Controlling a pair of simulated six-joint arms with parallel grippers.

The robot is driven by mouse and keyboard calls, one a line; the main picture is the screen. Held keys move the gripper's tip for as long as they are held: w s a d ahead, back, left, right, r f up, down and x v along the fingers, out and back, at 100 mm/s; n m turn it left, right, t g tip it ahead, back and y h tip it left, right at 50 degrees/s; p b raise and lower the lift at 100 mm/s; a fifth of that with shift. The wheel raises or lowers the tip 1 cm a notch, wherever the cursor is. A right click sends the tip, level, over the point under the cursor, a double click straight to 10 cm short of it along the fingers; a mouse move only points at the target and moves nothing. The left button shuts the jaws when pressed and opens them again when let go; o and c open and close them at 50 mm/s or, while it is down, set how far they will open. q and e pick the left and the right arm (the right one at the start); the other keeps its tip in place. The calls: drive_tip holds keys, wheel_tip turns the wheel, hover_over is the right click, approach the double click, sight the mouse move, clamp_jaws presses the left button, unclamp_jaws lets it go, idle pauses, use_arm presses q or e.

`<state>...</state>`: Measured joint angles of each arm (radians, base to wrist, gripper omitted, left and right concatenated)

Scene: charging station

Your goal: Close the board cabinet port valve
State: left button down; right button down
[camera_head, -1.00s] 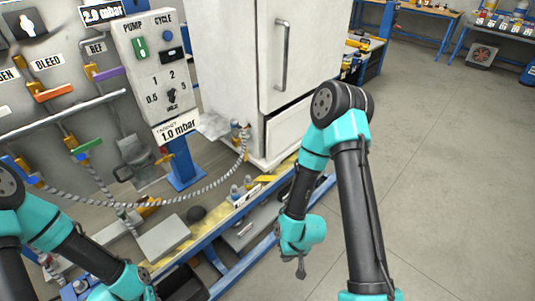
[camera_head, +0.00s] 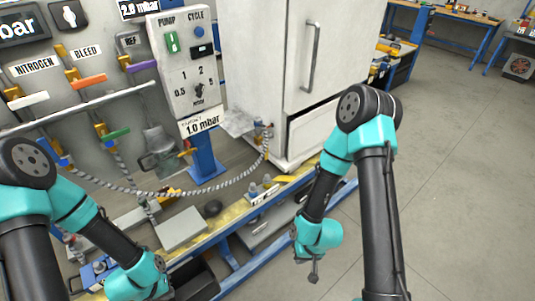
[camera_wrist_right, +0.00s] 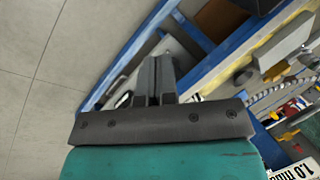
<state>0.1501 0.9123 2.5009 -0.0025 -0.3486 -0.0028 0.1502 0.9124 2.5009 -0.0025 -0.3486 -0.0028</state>
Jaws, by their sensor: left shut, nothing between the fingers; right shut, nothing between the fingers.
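The valve board (camera_head: 100,105) fills the left of the head view. It has white (camera_head: 28,100), orange (camera_head: 88,81), purple (camera_head: 142,66) and green (camera_head: 116,133) valve handles. A blue handle (camera_head: 62,161) sits lower left, partly behind my left arm. No readable label shows which is the cabinet port valve. A ribbed hose (camera_head: 215,192) runs from the board to a port (camera_head: 264,135) on the white cabinet (camera_head: 258,75). My left gripper (camera_head: 165,287) is low at the bottom left, its fingers hard to make out. My right gripper (camera_head: 314,274) is shut and empty over the floor; its fingers show in the right wrist view (camera_wrist_right: 155,70).
A control box (camera_head: 183,65) with a 1.0 mbar display (camera_head: 201,122) stands right of the valves. A grey block (camera_head: 181,229) and a black bin (camera_head: 195,282) are near my left gripper. The blue bench rail (camera_head: 262,258) runs between the arms. Floor at right is clear.

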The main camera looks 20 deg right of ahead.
drive_tip(key=c, duration=1.8)
unclamp_jaws()
drive_tip(key=shift+c, duration=0.2)
